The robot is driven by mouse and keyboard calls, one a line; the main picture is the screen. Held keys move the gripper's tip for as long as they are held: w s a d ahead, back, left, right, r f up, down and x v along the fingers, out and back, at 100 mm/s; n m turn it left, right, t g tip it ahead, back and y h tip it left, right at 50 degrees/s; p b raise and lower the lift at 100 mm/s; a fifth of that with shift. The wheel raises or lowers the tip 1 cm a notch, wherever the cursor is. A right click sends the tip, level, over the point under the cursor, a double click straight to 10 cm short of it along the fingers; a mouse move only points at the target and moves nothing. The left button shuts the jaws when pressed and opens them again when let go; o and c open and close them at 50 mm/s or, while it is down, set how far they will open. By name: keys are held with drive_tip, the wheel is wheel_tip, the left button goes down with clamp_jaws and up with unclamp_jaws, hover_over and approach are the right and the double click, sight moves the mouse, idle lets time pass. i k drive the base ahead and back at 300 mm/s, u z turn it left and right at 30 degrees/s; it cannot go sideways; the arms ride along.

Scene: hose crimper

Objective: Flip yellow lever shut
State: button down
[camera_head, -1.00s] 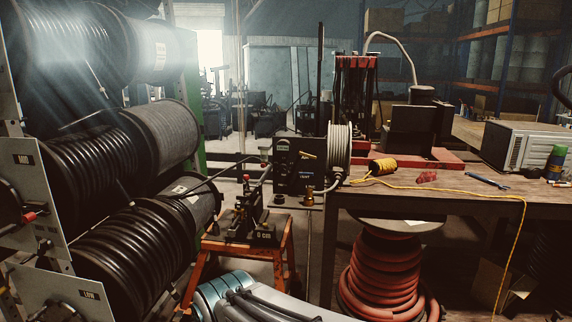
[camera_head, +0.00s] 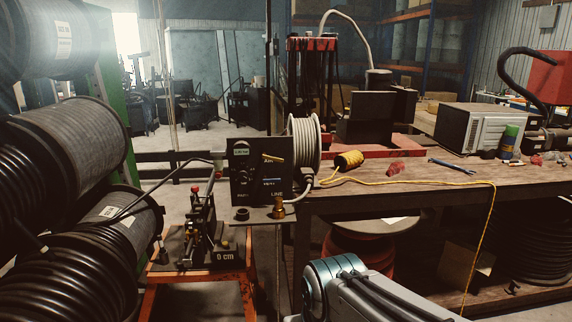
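A small yellow lever (camera_head: 273,158) sits on the front of a black control box (camera_head: 258,172), near its upper right. It lies close to level, with a slight tilt. The box has a small lit display, a round gauge or knob and white lettering too small to read fully. A brass fitting (camera_head: 279,208) is below the box at its right. Part of my arm shows at the bottom of the picture, in front of and below the box. My gripper is not in view, and nothing touches the lever.
Black hose reels (camera_head: 62,160) fill the left side. An orange stand (camera_head: 200,275) with a black machine is below left of the box. A wooden workbench (camera_head: 420,181) with a yellow rope spool (camera_head: 349,160) and a red press (camera_head: 312,46) is at the right.

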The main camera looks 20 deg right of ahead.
sight(263, 156)
drive_tip(key=u, duration=0.15)
drive_tip(key=i, duration=1)
drive_tip(key=u, duration=0.6)
